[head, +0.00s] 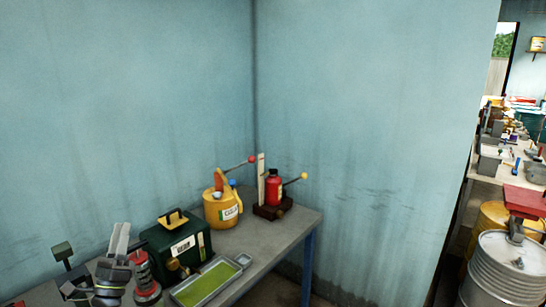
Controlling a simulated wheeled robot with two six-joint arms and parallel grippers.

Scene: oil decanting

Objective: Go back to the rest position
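My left gripper (120,238) is at the lower left, over the left part of the grey bench (292,222). Its pale grey fingers point up and look close together, but I cannot tell if there is a gap. I see nothing clearly held in it. It stands left of the dark green box (178,243) and beside a red and grey cylinder (143,272). My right gripper is not in view.
A yellow oil can (222,205) and a red bottle (273,188) on a dark stand (270,211) are farther back. A shallow tray (207,283) with green liquid lies in front. Blue walls close the corner. A metal drum (500,270) stands right.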

